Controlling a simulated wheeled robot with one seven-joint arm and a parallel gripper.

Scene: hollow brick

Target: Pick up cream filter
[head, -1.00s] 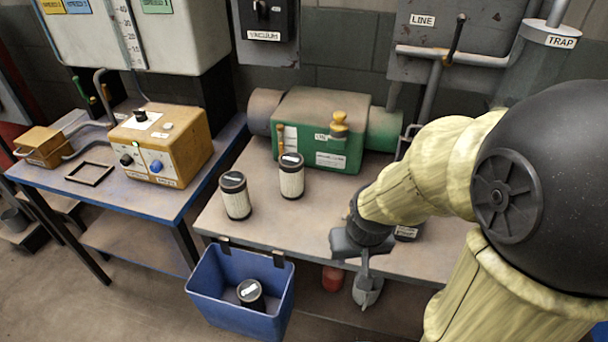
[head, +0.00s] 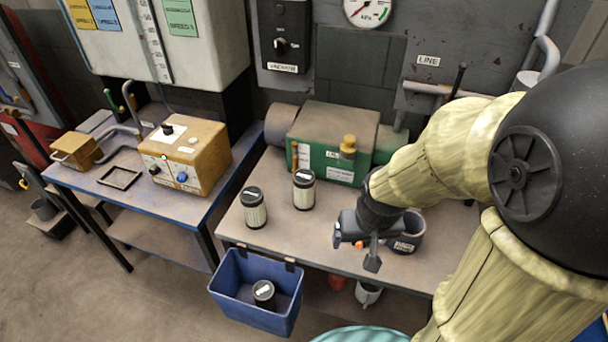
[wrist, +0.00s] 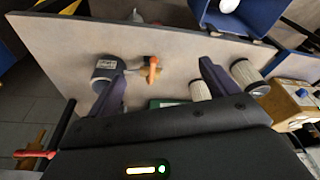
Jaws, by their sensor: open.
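Two cream filters with black caps stand upright on the table (head: 285,235): one at the left (head: 254,210) and one further back and right (head: 303,192). A third black-capped filter (head: 264,292) is in the blue bin (head: 236,309) hung on the table's front edge; its body is mostly hidden. My gripper (head: 356,250) is open and empty above the table, right of both standing filters. In the wrist view, one filter (wrist: 248,74) stands outside the right finger and another (wrist: 200,90) is partly hidden by that finger.
A dark labelled cup (head: 410,236) stands just right of my gripper; an orange-handled item (wrist: 151,70) lies between the fingers in the wrist view. A green pump (head: 335,160) stands behind the filters. A tan box (head: 190,155) is on the left bench.

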